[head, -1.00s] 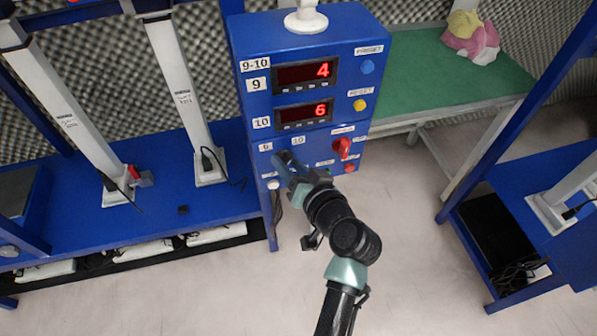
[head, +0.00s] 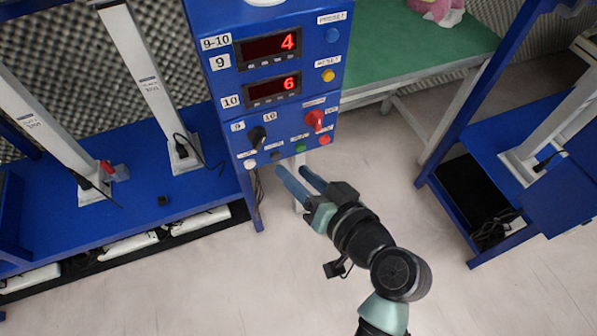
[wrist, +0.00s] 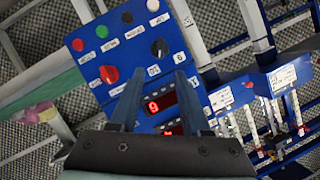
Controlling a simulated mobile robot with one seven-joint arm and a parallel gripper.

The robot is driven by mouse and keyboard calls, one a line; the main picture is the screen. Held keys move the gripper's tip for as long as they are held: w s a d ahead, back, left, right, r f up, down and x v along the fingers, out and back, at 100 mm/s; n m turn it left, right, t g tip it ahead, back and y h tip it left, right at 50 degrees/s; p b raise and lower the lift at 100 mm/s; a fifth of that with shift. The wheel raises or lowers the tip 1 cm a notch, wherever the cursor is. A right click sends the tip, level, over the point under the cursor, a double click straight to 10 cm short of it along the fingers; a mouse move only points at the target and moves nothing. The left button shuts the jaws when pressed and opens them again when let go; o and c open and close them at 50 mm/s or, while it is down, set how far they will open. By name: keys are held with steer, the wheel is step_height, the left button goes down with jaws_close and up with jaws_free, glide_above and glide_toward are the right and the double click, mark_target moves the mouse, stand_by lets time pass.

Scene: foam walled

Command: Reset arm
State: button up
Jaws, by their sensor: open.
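My gripper (head: 297,180) is open and empty, its two blue-grey fingers apart, just below and in front of the blue control box (head: 216,100) in the head view. The arm comes up from the lower right. In the wrist view the fingers of my gripper (wrist: 152,82) frame the lower part of the box, with the black knob (wrist: 159,47) beyond the fingertips. The black knob (head: 257,137) and red switch (head: 315,121) on the box are clear of the gripper in the head view. The displays read 4 and 6.
A blue bench (head: 140,205) with white posts stands at the left. A green-topped table (head: 420,50) with a pink item (head: 437,10) is behind the box. A blue frame (head: 510,150) stands at the right. Open floor (head: 230,285) lies in front.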

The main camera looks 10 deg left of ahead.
stand_by(0.3)
steer(key=w+d+r+t+h+p, duration=0.1)
steer(key=w+r+t+h+p, duration=0.15)
steer(key=r, duration=0.85)
steer(key=w+d+r+t+h+p, duration=0.1)
steer(key=w+d+r+t+p, duration=0.15)
steer(key=r, duration=0.85)
steer(key=w+d+r+t+h+p, duration=0.1)
steer(key=w+r+t+h+p, duration=0.15)
steer(key=r, duration=0.75)
steer(key=s+r+m+t+h+p, duration=0.1)
steer(key=s+r+t, duration=0.2)
steer(key=r, duration=0.6)
steer(key=s+d+r+t+h+p, duration=0.1)
steer(key=s+r+t, duration=0.2)
steer(key=r, duration=0.7)
steer(key=s+d+r+m+t+h+p, duration=0.1)
steer(key=s+r+t, duration=0.3)
steer(key=r, duration=0.5)
steer(key=shift+s+r+m+h, duration=0.35)
steer(key=shift+s+h, duration=0.25)
steer(key=shift+s, duration=0.3)
